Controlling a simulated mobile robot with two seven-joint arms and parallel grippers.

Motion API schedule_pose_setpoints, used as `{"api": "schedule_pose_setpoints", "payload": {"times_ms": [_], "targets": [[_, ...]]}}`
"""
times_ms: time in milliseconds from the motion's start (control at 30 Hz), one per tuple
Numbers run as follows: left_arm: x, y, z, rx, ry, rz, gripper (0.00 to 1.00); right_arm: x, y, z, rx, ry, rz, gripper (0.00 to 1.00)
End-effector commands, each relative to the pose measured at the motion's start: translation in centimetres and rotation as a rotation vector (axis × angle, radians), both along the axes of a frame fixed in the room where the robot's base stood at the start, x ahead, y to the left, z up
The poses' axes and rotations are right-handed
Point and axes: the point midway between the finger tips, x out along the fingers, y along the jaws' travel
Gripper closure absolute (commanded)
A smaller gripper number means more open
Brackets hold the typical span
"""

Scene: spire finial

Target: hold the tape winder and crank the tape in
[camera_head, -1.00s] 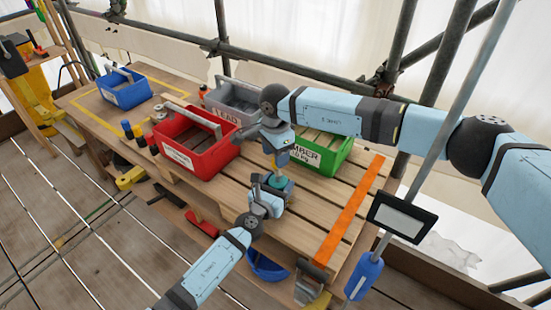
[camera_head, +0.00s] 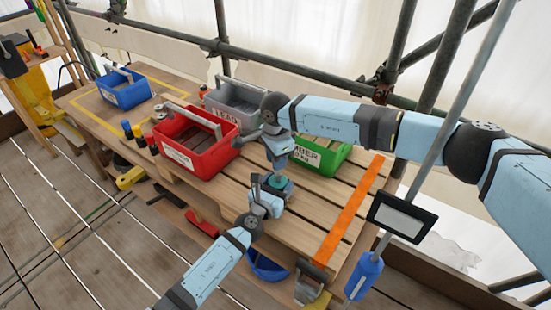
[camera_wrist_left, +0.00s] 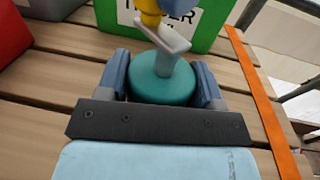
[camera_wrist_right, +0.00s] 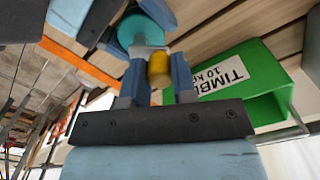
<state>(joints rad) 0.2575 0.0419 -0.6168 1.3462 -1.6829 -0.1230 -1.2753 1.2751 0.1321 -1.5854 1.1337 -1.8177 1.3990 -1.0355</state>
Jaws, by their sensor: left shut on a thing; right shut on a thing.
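The tape winder (camera_wrist_left: 160,82) is a round teal case on the plank table, with a grey crank arm (camera_wrist_left: 160,36) on top. It also shows in the head view (camera_head: 275,184) and in the right wrist view (camera_wrist_right: 138,30). My left gripper (camera_wrist_left: 162,75) is shut around the case, one finger on each side. My right gripper (camera_wrist_right: 158,75) is shut on the yellow crank knob (camera_wrist_right: 160,70), above the winder. In the left wrist view the knob (camera_wrist_left: 151,12) shows at the top edge. The tape itself cannot be made out.
A green TIMBER crate (camera_head: 320,158) stands just behind the winder. A red crate (camera_head: 195,150), a grey LEAD crate (camera_head: 236,104) and a blue crate (camera_head: 124,92) stand further left. An orange strip (camera_head: 348,212) crosses the table at the right, with bare planks before it.

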Motion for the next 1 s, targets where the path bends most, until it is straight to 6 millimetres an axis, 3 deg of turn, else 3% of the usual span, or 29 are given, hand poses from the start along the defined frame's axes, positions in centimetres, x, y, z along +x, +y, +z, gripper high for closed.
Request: {"api": "schedule_pose_setpoints", "payload": {"times_ms": [300,633,667,733,1000], "targets": [[0.0,-0.01,0.0,0.0,0.0,0.0,0.67,0.01,-0.55,0.05,0.003,0.0,-0.282,0.99],[0.0,-0.02,0.0,0.0,0.0,-0.001,0.67,0.01,-0.55,0.07,0.003,0.0,-0.3,0.99],[0.0,-0.02,0.0,0.0,0.0,-0.001,0.67,0.01,-0.54,0.07,0.003,0.0,-0.3,0.68],[0.0,-0.02,0.0,0.0,0.0,-0.001,0.67,0.01,-0.55,0.07,0.003,0.0,-0.299,0.52],[0.0,-0.02,0.0,0.0,0.0,0.0,0.67,0.06,-0.62,0.07,0.002,0.0,-0.3,0.49]]}}
